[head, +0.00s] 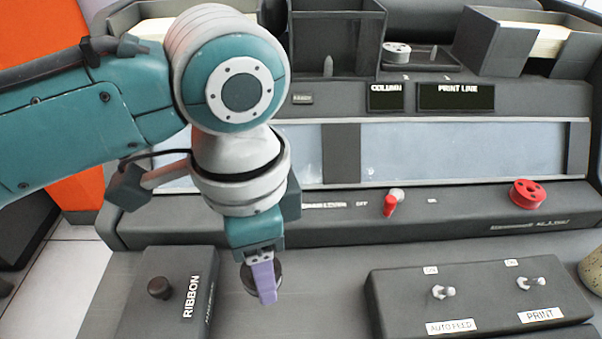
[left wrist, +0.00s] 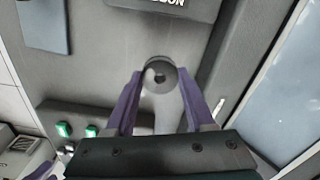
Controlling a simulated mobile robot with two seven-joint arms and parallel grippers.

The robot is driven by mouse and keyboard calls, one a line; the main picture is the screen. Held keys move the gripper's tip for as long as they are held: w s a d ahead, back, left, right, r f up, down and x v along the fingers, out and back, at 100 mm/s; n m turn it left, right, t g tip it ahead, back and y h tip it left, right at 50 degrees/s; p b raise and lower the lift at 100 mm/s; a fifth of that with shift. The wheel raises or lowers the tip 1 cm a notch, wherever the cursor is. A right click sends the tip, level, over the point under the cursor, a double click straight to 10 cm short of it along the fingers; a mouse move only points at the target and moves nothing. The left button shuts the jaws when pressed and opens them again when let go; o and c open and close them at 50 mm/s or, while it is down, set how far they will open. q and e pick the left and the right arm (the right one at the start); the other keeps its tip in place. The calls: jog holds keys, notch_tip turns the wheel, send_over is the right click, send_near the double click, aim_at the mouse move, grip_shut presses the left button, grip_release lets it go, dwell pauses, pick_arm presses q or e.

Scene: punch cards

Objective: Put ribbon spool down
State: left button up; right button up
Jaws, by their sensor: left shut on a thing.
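My left gripper (head: 263,281) points down over the grey desk top and is shut on a dark round ribbon spool (head: 247,280). In the left wrist view the grey disc of the spool (left wrist: 160,66) sits between the tips of the purple fingers (left wrist: 158,85), with a dark hub at its middle. The near finger hides part of the spool in the head view. I cannot tell whether its underside touches the desk.
The RIBBON box (head: 154,318) with a dark knob stands left of the gripper. The switch box (head: 480,287) with two toggles is to the right. A red spool (head: 528,194) sits on the console ledge, a white spool (head: 397,52) at the back. Bare desk lies between the boxes.

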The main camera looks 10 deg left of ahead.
pick_arm(q)
jog(key=shift+f+b, duration=0.85)
jog(key=shift+f, duration=1.7)
pick_arm(e)
jog(key=shift+a+f, duration=0.15)
jog(key=shift+f, duration=0.85)
pick_arm(q)
jog(key=shift+f, duration=0.1)
jog(key=o, duration=1.3)
pick_arm(e)
jog(key=shift+f, duration=0.1)
jog(key=shift+s, duration=0.1)
